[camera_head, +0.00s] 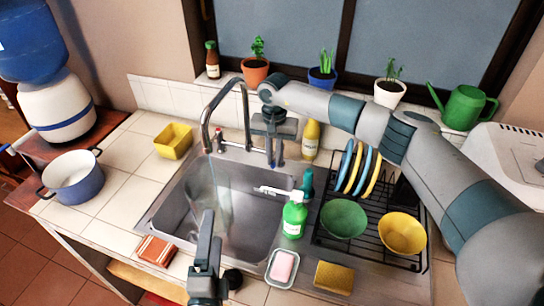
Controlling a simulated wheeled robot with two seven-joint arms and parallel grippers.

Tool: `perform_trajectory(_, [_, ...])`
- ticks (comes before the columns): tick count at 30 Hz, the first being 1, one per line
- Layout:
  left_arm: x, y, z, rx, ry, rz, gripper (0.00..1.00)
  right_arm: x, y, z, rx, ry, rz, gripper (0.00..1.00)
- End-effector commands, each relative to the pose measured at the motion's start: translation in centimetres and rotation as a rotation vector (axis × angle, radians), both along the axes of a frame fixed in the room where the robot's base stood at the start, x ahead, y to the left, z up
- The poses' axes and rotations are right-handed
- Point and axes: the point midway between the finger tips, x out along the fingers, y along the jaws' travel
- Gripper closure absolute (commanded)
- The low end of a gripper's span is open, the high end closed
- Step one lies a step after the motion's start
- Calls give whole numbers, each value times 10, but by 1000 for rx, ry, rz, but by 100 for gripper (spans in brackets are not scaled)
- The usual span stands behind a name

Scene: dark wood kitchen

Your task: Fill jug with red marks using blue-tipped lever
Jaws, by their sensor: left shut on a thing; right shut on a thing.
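A clear jug (196,196) is in the sink's left part, below the mouth of the curved metal tap (206,118). It is see-through; its marks are too faint to read, and I cannot tell whether water is in it. My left gripper (208,222) reaches in from the front edge and is shut on the jug's near side. My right gripper (276,152) comes from the right behind the sink, pointing down beside the tap, and is shut on the blue-tipped lever, which it mostly hides. A red-tipped lever (218,136) stands at the tap's left.
The steel sink (262,182) has a green soap bottle (294,216) at its right front. A rack with plates, a green bowl (343,218) and a yellow bowl (402,233) stands right. A blue pot (74,177) and yellow container (173,141) are left.

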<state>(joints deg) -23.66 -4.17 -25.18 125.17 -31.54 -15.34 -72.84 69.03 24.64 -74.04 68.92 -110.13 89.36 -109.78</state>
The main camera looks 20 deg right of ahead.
Motion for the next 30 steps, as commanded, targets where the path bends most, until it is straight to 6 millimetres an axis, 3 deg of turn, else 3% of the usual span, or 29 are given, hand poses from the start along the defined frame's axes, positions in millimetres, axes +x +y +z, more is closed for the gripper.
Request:
perform_trajectory(21, [0, 0, 1, 0, -1, 0, 50, -10, -47, 2, -1, -2, 525, 100])
perform_trajectory(30, [0, 0, 1, 0, -1, 0, 50, -10, -55, 1, 0, -2, 631, 100])
